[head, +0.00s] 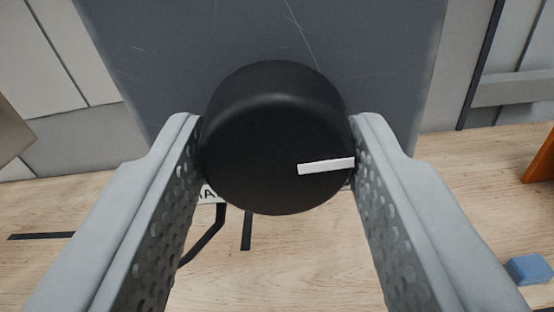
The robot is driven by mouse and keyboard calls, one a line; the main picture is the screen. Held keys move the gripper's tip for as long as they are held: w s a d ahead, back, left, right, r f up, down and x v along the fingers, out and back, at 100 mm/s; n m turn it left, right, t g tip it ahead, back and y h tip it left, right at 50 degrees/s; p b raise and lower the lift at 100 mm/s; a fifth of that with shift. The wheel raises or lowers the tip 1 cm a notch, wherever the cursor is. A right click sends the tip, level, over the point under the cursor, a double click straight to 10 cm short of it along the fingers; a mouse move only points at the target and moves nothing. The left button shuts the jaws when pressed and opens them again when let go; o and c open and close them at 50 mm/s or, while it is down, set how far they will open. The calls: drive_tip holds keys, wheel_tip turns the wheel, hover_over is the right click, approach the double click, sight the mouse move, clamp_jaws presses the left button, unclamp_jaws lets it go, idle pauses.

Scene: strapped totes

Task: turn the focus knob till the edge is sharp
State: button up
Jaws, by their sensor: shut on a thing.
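The focus knob (262,130) is a black round knob in the middle of the head view. A white pointer line on its face points to the right and slightly up. My gripper (278,150) is shut on the knob, one pale grey finger at its left side and one at its right. The knob stands out from a dark grey, scratched panel (380,55) behind it. The edge that the task names cannot be made out in this view.
A pale wooden surface (270,275) lies below, with black strips on it. A white label with dark letters is partly hidden under the knob. A blue block (529,269) lies at the lower right, and an orange thing (541,160) stands at the right edge. Grey panels stand behind.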

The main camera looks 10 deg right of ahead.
drive_tip(key=shift+m, duration=1.2)
drive_tip(key=o, duration=1)
drive_tip(key=shift+c, duration=0.2)
drive_tip(key=v, duration=1.7)
drive_tip(key=shift+s, duration=0.2)
